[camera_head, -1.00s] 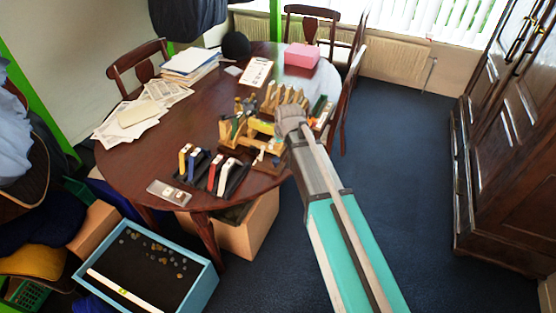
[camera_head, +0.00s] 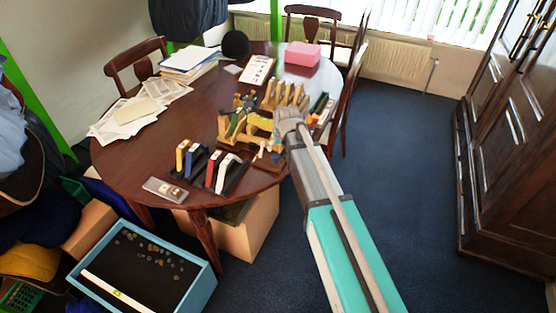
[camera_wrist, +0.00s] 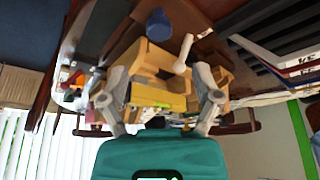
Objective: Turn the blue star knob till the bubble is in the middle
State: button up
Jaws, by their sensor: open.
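The blue knob (camera_wrist: 158,25) shows at the top of the wrist view, beyond the wooden fixture (camera_wrist: 147,60). Its star shape is not clear at this size. My gripper (camera_wrist: 161,85) is open, with one finger on each side of the wooden fixture in the picture and the knob apart from the fingertips. In the head view my gripper end (camera_head: 290,122) is over the right side of the table, by the wooden fixture (camera_head: 232,125), and partly hides it.
A pale handle-like piece (camera_wrist: 183,53) sticks up beside the knob. On the table (camera_head: 150,195) are a rack of coloured-handled tools (camera_head: 212,172), papers (camera_head: 125,118) and a pink box (camera_head: 302,55). A blue tray (camera_head: 205,285) stands below at left.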

aim_at(276, 156)
jog(key=shift+b+x, duration=3.55)
jog(key=shift+x, duration=0.55)
grip_shut()
jog(key=shift+n, duration=0.7)
jog(key=shift+c, duration=0.2)
grip_release()
jog(key=shift+y, duration=0.3)
jog(key=shift+o, duration=0.2)
